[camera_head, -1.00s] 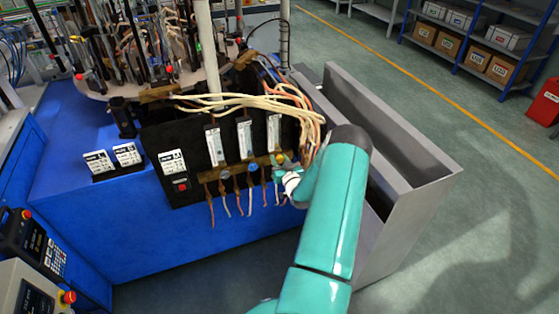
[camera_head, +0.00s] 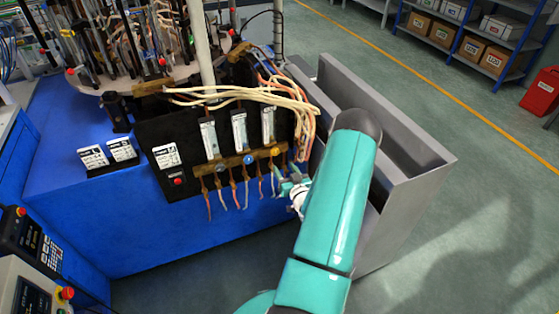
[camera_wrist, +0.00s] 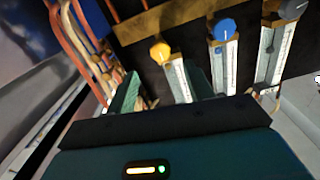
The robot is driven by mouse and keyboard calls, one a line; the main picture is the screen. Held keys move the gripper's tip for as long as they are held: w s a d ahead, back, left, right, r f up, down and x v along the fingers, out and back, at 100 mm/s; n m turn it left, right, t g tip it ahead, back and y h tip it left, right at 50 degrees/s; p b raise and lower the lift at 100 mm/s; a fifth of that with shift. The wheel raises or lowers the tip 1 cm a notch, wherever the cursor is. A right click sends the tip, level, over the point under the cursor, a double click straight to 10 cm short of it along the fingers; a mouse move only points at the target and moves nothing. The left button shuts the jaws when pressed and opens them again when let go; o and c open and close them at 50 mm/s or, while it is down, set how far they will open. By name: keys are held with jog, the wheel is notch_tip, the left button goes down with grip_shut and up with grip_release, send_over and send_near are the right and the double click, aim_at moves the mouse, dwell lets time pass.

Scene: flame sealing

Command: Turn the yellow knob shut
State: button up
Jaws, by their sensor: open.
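The yellow knob (camera_head: 275,151) is the rightmost of the knobs on the brass strip of the black panel, below a flow tube (camera_head: 268,124). In the wrist view the yellow knob (camera_wrist: 160,50) shows its face with a short pale mark, just beyond the space between my fingertips. My gripper (camera_head: 286,180) is below and slightly right of the knob in the head view. In the wrist view my gripper (camera_wrist: 163,85) has its two green fingers apart, with nothing held. The knob stands clear of both fingers.
A blue knob (camera_wrist: 224,29) sits beside the yellow one, with its own tube. Copper and pale hoses (camera_head: 300,110) bend down close to the right of the knob. A red button (camera_head: 178,181) is on the panel's left.

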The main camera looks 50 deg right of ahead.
jog(key=shift+v, duration=1.7)
jog(key=w+a+r+n+g+y, duration=0.25)
jog(key=w+a+r, duration=0.4)
jog(key=r, duration=0.35)
jog(key=w+a+r+n+g+y, duration=0.2)
jog(key=w+a+r+n, duration=0.1)
jog(key=w+a+r, duration=0.45)
jog(key=a+r+g, duration=0.2)
jog(key=a+r, duration=0.8)
jog(key=s+a+r+n+g+y, duration=0.1)
jog(key=s+a+r, duration=0.3)
jog(key=s+a, duration=0.6)
jog(key=s+a+r+n+g+y, duration=0.1)
jog(key=s+a+r+g+y, duration=0.1)
jog(key=s+a, duration=0.8)
notch_tip(320, 180, up, 2)
jog(key=shift+a+r+y, duration=0.1)
jog(key=shift+a+y, duration=0.75)
jog(key=shift+a, duration=0.05)
